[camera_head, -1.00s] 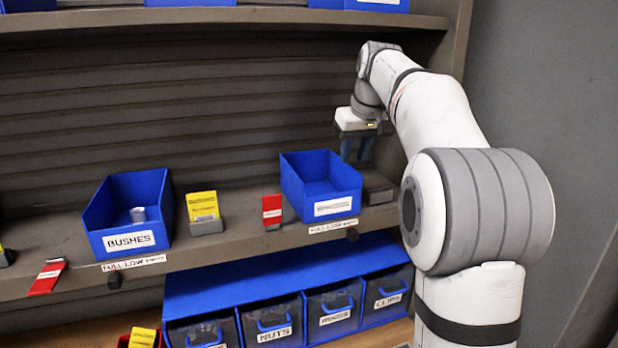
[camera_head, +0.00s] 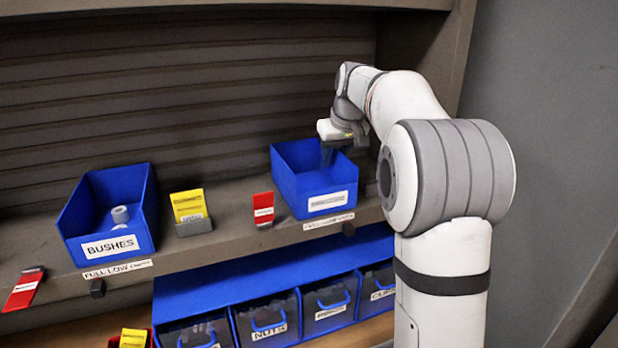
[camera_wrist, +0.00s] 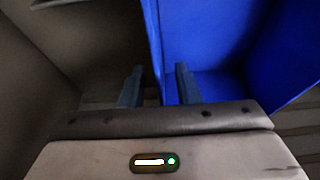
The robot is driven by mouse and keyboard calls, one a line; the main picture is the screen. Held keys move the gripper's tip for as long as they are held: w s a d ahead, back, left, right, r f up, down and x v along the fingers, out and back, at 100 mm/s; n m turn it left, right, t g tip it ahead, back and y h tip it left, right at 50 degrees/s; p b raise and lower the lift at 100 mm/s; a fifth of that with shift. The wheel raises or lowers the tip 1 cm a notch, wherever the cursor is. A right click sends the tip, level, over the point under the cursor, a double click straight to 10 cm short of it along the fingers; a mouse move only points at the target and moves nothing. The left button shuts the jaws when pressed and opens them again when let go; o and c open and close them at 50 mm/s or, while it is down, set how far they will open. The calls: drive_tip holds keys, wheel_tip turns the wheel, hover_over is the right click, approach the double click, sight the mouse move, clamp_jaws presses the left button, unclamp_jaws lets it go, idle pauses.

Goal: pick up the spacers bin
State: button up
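A blue open-topped bin (camera_head: 296,196) stands on the shelf at the middle right; its front label is too blurred to read, so I cannot confirm it is the spacers bin. It looks empty in the part I see. My gripper (camera_head: 328,158) points down at its back right side. In the wrist view, my open gripper (camera_wrist: 158,88) straddles one wall of the blue bin (camera_wrist: 205,40): one finger is over the inside, the other outside, with gaps beside the wall. A second blue bin labelled BUSHES (camera_head: 112,247) stands to the left, holding pale cylindrical parts.
A red card (camera_head: 263,209) and a yellow card in a holder (camera_head: 190,208) stand between the bins. Another red card (camera_head: 23,289) lies at far left. A blue drawer unit (camera_head: 215,291) sits below the shelf. A grey wall (camera_head: 560,120) is on the right.

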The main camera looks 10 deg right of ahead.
clamp_jaws()
drive_tip(key=shift+r, duration=0.1)
idle(0.7)
